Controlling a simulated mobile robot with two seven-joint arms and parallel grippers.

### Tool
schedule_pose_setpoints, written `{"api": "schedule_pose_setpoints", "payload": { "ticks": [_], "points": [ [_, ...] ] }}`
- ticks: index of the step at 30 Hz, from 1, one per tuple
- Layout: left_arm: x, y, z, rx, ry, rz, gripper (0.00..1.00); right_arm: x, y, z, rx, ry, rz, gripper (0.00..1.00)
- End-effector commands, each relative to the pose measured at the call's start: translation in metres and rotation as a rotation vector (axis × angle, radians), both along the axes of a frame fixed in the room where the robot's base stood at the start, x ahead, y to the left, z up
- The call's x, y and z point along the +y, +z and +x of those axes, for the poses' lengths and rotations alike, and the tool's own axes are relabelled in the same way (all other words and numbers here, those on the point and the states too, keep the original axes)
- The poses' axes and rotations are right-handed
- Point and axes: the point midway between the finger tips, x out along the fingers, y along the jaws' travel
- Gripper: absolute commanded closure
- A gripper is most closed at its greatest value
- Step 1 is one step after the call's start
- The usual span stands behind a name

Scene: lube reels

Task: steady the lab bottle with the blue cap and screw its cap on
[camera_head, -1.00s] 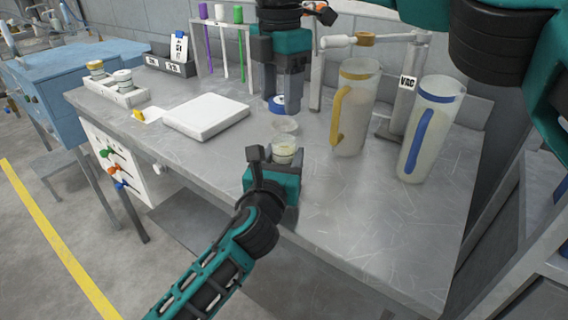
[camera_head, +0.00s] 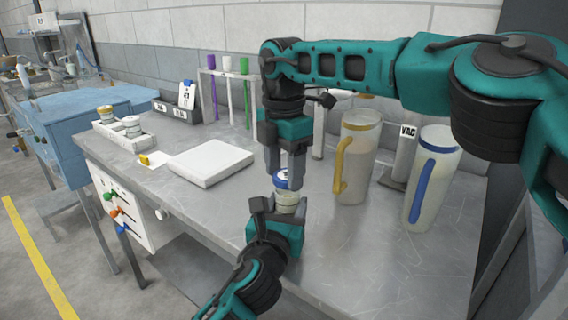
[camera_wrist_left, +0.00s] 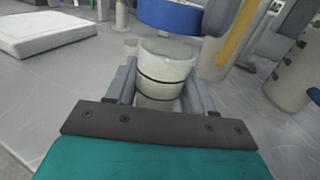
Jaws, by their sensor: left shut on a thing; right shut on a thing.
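The lab bottle (camera_head: 286,201) is a small pale jar standing upright near the front of the bench. My left gripper (camera_head: 279,210) is shut around its sides from the front; the left wrist view shows the bottle's body (camera_wrist_left: 165,72) between the fingers. The blue cap (camera_head: 281,182) is in my right gripper (camera_head: 285,168), which points down from above and is shut on it. In the left wrist view the cap (camera_wrist_left: 170,17) hangs just over the bottle's mouth, with the rim showing below it.
To the right stand a yellow-handled jug (camera_head: 355,160) and a blue-handled jug (camera_head: 430,180), close to my right gripper. A white slab (camera_head: 210,162) lies to the left. A rack with coloured tubes (camera_head: 228,95) stands behind.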

Motion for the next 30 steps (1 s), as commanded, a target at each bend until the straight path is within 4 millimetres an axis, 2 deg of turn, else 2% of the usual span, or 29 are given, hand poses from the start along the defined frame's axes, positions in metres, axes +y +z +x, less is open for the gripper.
{"api": "schedule_pose_setpoints", "payload": {
  "ticks": [10,20,30],
  "points": [
    [0.000,0.000,0.000,0.001,0.000,0.000,1.00,0.000,-0.001,0.000,0.001,0.000,-0.001,0.69],
    [0.000,0.000,0.000,0.001,0.000,0.000,1.00,0.000,-0.017,0.000,0.002,-0.001,0.001,0.69],
    [0.000,0.000,0.000,0.001,0.000,0.000,1.00,0.000,-0.018,0.000,0.000,0.000,0.000,0.69]
  ]
}}
